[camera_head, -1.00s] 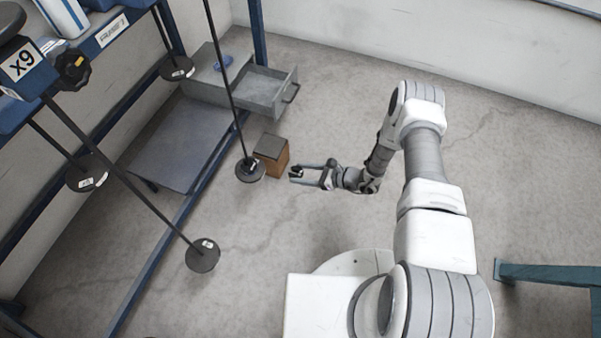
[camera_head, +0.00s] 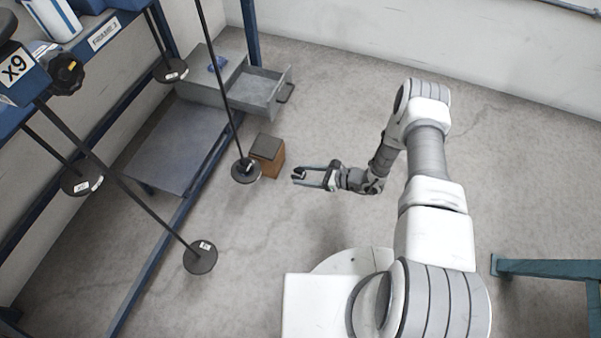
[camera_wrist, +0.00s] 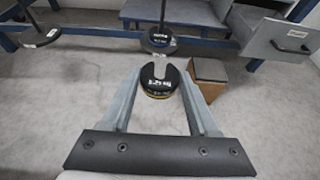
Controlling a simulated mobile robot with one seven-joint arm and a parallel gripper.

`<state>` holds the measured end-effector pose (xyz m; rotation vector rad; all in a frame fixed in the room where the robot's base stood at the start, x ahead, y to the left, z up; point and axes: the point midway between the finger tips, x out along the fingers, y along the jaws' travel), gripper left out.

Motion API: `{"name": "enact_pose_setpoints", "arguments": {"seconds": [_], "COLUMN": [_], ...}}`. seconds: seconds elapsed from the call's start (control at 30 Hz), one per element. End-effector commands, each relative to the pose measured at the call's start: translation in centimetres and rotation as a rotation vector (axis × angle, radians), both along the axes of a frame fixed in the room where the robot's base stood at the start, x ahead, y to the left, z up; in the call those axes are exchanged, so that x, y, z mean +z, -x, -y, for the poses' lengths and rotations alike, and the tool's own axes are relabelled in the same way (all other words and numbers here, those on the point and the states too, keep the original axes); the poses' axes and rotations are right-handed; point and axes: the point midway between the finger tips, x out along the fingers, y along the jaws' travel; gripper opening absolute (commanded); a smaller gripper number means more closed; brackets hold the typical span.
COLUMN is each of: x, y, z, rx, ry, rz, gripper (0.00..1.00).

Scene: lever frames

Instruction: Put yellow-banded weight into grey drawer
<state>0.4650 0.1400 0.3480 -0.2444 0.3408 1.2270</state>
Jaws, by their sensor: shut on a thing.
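The yellow-banded weight (camera_wrist: 158,86) is a black slotted disc with a thin yellow edge low on its near side. My gripper (camera_wrist: 160,78) is shut on it, with a finger on each side, and holds it above the floor. In the head view my gripper (camera_head: 300,174) is at mid-picture, right of the wooden block, and the weight is a small dark shape at its fingertips. The grey drawer (camera_head: 279,96) is pulled open and lies up and left of my gripper. In the wrist view the drawer front (camera_wrist: 280,38) shows at upper right.
A wooden block with a dark top (camera_head: 268,160) stands on the floor between my gripper and the drawer. A hanging rod with a disc (camera_head: 246,172) is beside it. More rods hang from the blue frame (camera_head: 163,247). A teal trestle (camera_head: 545,268) stands at right.

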Motion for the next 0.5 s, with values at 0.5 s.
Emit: {"name": "enact_pose_setpoints", "arguments": {"seconds": [0.5], "x": [0.1], "y": [0.8], "z": [2.6], "rx": [-0.002], "ry": [-0.002], "rz": [0.001], "gripper": [0.06]}}
